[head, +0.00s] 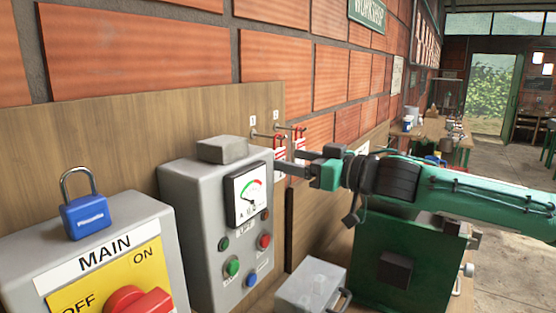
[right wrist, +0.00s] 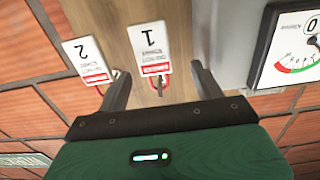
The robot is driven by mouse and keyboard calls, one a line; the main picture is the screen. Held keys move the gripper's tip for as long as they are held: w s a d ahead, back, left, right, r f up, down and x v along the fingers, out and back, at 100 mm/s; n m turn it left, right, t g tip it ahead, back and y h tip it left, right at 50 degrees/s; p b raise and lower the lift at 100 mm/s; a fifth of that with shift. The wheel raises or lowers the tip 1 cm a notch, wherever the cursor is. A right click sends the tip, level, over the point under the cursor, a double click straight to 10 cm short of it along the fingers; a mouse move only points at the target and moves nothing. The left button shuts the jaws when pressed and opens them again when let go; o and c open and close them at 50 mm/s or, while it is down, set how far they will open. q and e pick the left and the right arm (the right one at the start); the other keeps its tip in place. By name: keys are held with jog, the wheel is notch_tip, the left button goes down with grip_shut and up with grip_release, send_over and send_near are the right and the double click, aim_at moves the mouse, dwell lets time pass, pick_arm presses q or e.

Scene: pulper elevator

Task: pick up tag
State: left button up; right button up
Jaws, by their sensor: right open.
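Two white tags with red bands hang from hooks on the wooden board, and the right wrist view shows them upside down. Tag 1 (right wrist: 149,48) lies between the fingers of my right gripper (right wrist: 161,76), apart from both. Tag 2 (right wrist: 87,60) hangs just outside the left finger in that view. In the head view, the tags (head: 280,151) show small and partly hidden behind the fingers. My right gripper (head: 290,164) is open and empty, reaching in from the right. My left gripper is not in view.
A grey meter box (head: 190,215) with a dial (head: 246,194) and buttons stands close left of my right gripper. A MAIN switch box (head: 35,262) carries a blue padlock (head: 84,217). A grey lidded box (head: 312,287) sits below. The brick wall is behind.

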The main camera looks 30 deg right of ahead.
aim_at(280, 156)
jog(key=shift+w+a+r+p, duration=0.2)
jog(key=shift+w+r+p, duration=0.05)
jog(key=shift+w+p, duration=0.4)
jog(key=shift+w+a+p, duration=0.1)
jog(key=shift+w+p, duration=0.75)
jog(key=shift+w, duration=0.1)
jog(key=shift+w+a+f+p, duration=0.15)
jog(key=shift+w+a+p, duration=0.1)
jog(key=shift+w, duration=0.2)
jog(key=shift+w+a+f+p, duration=0.1)
jog(key=shift+w+p, duration=0.1)
jog(key=shift+w, duration=0.25)
jog(key=shift+c, duration=0.2)
jog(key=c, duration=1)
